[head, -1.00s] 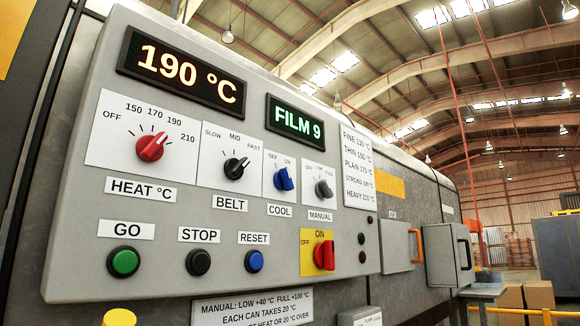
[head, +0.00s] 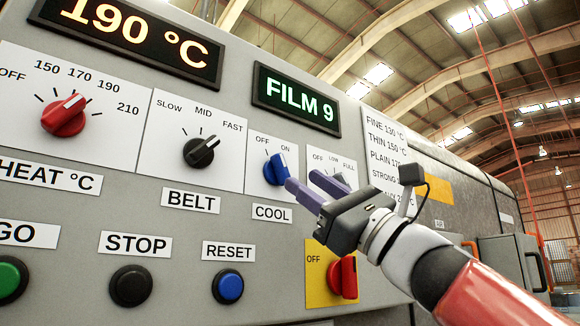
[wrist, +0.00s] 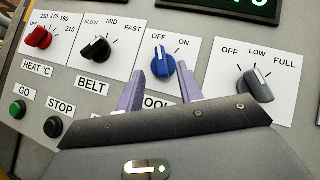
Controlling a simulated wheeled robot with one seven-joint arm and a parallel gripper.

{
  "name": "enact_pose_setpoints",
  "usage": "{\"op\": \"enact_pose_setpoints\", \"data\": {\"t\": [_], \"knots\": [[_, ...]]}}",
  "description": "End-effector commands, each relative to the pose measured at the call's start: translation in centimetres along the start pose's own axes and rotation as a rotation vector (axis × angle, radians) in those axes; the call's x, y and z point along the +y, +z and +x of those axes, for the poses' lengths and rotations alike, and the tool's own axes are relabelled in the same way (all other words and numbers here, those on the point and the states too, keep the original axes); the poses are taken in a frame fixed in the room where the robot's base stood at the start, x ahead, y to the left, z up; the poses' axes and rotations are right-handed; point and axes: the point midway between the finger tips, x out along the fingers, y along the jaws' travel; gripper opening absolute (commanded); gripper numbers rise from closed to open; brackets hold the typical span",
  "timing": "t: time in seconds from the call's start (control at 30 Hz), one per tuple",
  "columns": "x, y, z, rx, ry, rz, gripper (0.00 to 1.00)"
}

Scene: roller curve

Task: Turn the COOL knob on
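The blue COOL knob (head: 275,168) sits on a white plate marked OFF and ON, above the COOL label (head: 272,213). It also shows in the wrist view (wrist: 163,64), where its white mark points up toward OFF. My gripper (head: 302,180) is open and empty, with its two purple fingers apart and aimed at the panel. In the wrist view the fingertips (wrist: 160,68) stand on either side of the knob's lower part. In the head view one fingertip overlaps the knob's lower right edge. I cannot tell whether it touches.
The black BELT knob (head: 201,152) and red HEAT knob (head: 63,116) are to the left. The MANUAL knob (wrist: 256,84) is close on the right. Below are the RESET button (head: 229,287) and the red main switch (head: 344,277). Displays (head: 296,101) are above.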

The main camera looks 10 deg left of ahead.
Motion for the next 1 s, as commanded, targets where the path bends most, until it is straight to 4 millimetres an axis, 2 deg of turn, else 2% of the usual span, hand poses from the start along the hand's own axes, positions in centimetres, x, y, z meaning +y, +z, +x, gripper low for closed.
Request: {"op": "enact_pose_setpoints", "data": {"t": [0.03,0.1,0.3,0.67,0.93,1.0], "knots": [[-0.2,0.2,1.3,0.0,0.001,0.003,0.36],[-0.2,0.2,2.4,0.0,0.001,0.004,0.36],[-0.2,0.1,4.7,0.001,-0.002,0.004,0.36],[-0.1,0.0,5.2,0.001,-0.004,0.004,0.36],[-0.1,0.0,5.2,0.001,-0.004,0.005,0.02],[-0.1,0.0,5.2,0.001,-0.004,0.005,0.0]]}}
